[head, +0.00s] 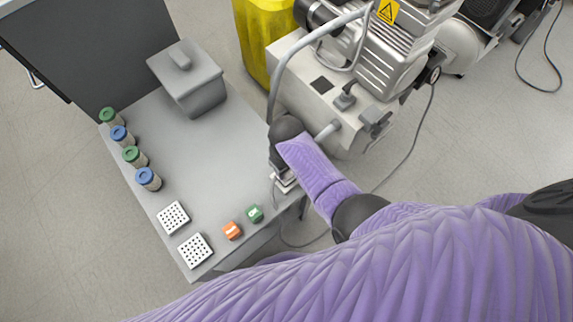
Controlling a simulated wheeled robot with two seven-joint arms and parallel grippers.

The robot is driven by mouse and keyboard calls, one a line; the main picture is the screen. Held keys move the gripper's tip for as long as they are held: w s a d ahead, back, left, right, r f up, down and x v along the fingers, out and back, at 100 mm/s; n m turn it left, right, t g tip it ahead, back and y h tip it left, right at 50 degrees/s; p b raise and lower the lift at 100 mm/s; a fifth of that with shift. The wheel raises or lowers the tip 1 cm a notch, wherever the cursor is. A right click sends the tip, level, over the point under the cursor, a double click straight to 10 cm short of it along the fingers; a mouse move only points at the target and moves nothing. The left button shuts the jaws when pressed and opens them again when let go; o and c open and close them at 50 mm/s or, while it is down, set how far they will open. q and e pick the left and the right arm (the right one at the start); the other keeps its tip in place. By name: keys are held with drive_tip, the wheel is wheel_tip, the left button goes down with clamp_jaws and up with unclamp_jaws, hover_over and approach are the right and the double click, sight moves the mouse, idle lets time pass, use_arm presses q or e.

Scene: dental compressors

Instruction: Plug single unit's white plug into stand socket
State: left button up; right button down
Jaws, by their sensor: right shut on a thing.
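The single unit (375,75), a compressor with a ribbed metal motor and a pale housing, stands on the floor at the upper middle. Its thin grey cable (418,137) drops from its right side, passes behind my arm and shows again as a loop below the stand's right edge. My right gripper (284,181) is at the right edge of the grey stand (215,150), pointing down, shut on a small pale piece that looks like the white plug. Gripper and wrist hide most of it, and I cannot make out the socket or whether they touch. My left gripper is out of view.
A yellow bin (262,35) stands behind. The stand's middle is clear.

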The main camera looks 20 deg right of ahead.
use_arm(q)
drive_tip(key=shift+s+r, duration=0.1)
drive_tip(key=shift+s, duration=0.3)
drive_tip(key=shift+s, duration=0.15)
use_arm(e)
drive_tip(key=shift+f, duration=0.2)
drive_tip(key=shift+c, duration=1.1)
unclamp_jaws()
drive_tip(key=shift+o, duration=1.1)
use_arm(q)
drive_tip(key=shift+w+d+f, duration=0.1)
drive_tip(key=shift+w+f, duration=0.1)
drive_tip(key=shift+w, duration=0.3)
